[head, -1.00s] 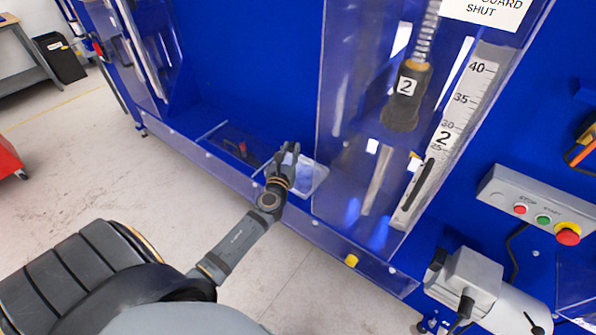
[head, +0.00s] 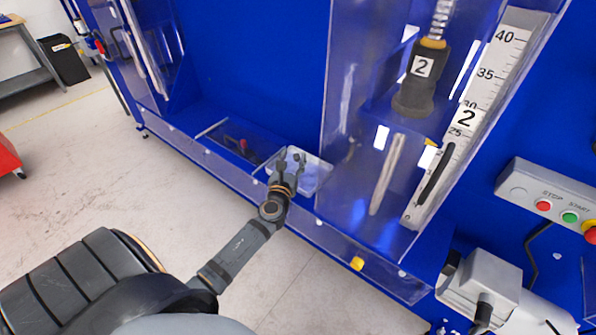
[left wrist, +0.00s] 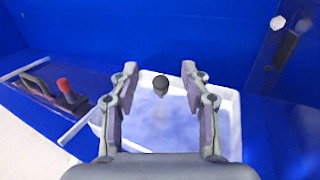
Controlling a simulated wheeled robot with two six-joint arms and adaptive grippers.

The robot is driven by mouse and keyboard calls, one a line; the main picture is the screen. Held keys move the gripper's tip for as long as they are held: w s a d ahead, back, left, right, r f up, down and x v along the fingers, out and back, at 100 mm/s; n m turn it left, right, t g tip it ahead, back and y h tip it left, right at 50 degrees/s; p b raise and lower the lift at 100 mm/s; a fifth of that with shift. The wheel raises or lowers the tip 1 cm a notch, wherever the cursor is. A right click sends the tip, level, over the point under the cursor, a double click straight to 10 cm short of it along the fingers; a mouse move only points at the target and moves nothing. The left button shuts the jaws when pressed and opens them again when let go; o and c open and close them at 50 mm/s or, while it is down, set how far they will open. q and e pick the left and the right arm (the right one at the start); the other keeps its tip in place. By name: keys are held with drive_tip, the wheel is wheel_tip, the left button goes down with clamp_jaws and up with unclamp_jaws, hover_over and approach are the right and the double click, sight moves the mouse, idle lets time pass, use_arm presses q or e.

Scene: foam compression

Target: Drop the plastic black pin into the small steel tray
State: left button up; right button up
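My left gripper (head: 291,161) is over the small steel tray (head: 323,181), in the middle of the head view. Its two fingers (left wrist: 159,72) are spread apart in the left wrist view. The small black pin (left wrist: 160,84) shows between and beyond the fingertips, against the tray's inside, touching neither finger. I cannot tell whether it is in the air or resting in the tray. The tray (left wrist: 232,125) has a pale rim and a bluish inside, partly covered by the fingers. In the head view I cannot make out the pin. My right gripper is not in view.
A low clear front wall (head: 215,160) runs along the ledge. A button panel (head: 550,200) is at the right.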

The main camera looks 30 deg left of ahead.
use_arm(q)
drive_tip(key=shift+s+d+f, duration=0.1)
drive_tip(key=shift+s+d, duration=0.05)
drive_tip(key=shift+s, duration=0.2)
drive_tip(key=v, duration=1.1)
drive_tip(key=shift+s, duration=0.1)
